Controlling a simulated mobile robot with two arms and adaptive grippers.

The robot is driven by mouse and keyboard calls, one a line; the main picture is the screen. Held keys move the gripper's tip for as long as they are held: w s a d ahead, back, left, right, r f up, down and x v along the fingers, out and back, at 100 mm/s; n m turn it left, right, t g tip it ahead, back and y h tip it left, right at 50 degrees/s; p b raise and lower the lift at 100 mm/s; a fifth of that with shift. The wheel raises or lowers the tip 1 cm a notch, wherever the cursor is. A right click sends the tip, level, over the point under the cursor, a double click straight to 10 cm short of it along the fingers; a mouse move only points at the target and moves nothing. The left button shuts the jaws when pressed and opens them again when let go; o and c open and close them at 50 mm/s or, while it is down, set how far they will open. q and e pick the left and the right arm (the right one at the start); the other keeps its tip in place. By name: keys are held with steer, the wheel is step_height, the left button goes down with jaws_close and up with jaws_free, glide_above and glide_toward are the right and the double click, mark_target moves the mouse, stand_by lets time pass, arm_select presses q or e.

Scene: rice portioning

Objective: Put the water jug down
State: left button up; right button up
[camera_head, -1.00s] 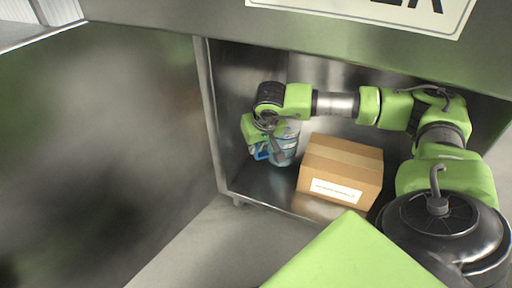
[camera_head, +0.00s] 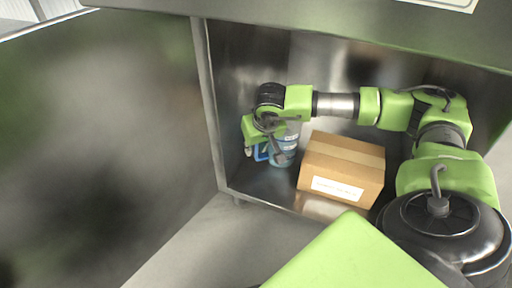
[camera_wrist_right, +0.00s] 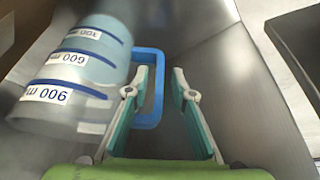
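The water jug (camera_head: 285,153) stands on the cabinet floor, left of a cardboard box. It is clear and bluish, with blue bands, and partly hidden by my right arm in the head view. In the right wrist view the jug (camera_wrist_right: 80,75) is at left, with volume labels and a blue handle (camera_wrist_right: 148,119). My right gripper (camera_wrist_right: 161,78) is at the handle with its fingers apart. The handle's outer bar shows between the fingers, with a gap to the right finger. In the head view the right gripper (camera_head: 253,150) is mostly hidden by its own wrist. My left gripper is not in view.
The cardboard box (camera_head: 342,165) stands close to the jug's right, under my right forearm. The metal cabinet's left side edge (camera_head: 208,110) is near the wrist. A large metal panel (camera_head: 100,130) fills the left. Bare floor lies in front of the cabinet.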

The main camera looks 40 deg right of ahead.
steer(key=p+v, duration=0.4)
steer(key=v, duration=0.3)
steer(key=shift+r+p, duration=0.15)
steer(key=shift+p, duration=0.2)
steer(key=shift+a, duration=0.1)
